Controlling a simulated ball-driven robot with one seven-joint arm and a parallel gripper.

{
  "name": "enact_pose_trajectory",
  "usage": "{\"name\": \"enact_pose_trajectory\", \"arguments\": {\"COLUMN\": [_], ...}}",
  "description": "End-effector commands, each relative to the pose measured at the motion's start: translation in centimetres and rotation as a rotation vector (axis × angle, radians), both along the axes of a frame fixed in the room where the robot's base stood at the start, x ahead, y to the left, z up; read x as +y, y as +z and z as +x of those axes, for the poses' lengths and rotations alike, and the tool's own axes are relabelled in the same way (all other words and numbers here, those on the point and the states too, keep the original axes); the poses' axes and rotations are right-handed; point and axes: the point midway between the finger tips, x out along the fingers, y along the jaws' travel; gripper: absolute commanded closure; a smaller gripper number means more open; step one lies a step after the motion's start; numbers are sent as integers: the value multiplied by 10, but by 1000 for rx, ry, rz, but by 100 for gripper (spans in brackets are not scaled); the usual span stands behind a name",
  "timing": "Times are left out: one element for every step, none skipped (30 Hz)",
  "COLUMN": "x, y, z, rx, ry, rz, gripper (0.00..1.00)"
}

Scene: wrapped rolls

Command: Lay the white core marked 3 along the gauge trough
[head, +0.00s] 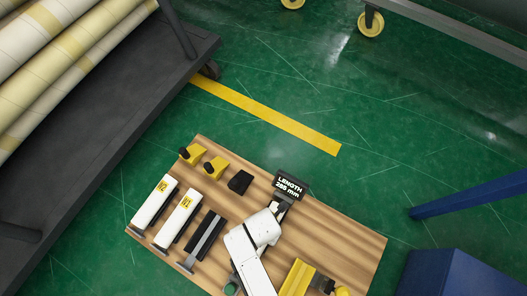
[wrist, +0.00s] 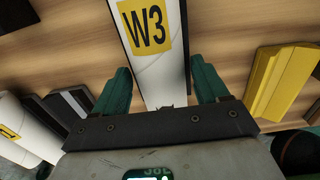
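The white core with a yellow W3 label (wrist: 144,30) runs up the middle of the wrist view, its near end hidden by my gripper. My gripper (wrist: 162,80) has its two green fingers apart, one on each side of this core, with a narrow gap at the left. I cannot tell its height over the board. In the head view, my white arm covers the place beside the black LENGTH 280 mm sign (head: 288,187), so core W3 cannot be made out there. The gauge trough is mostly hidden under my arm.
On the wooden board (head: 340,240), white cores W2 (head: 153,205) and W1 (head: 178,222) lie left of an empty dark cradle (head: 203,238). Yellow blocks (head: 215,167) stand behind; another yellow block (head: 298,278) is at right. A blue box (head: 450,275) stands at far right.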

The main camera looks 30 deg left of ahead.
Motion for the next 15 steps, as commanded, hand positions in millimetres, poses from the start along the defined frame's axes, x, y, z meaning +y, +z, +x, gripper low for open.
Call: {"name": "enact_pose_trajectory", "arguments": {"x": [0, 0, 0, 0, 0, 0, 0, 0, 0, 0, 0, 0, 0, 0, 0], "y": [0, 0, 0, 0, 0, 0, 0, 0, 0, 1, 2, 5, 8, 12, 18], "z": [0, 0, 0, 0, 0, 0, 0, 0, 0, 0, 0, 0, 0, 0, 0], "rx": [0, 0, 0, 0, 0, 0, 0, 0, 0, 0, 0, -1, -1, -1, -1], "ry": [0, 0, 0, 0, 0, 0, 0, 0, 0, 0, 0, 0, 0, 0, 0], "rz": [0, 0, 0, 0, 0, 0, 0, 0, 0, 0, 0, 1, 1, 2, 1], "gripper": [21, 18, 16, 16, 16, 16, 16, 16, 16, 16, 16, 16, 16, 16, 16]}}
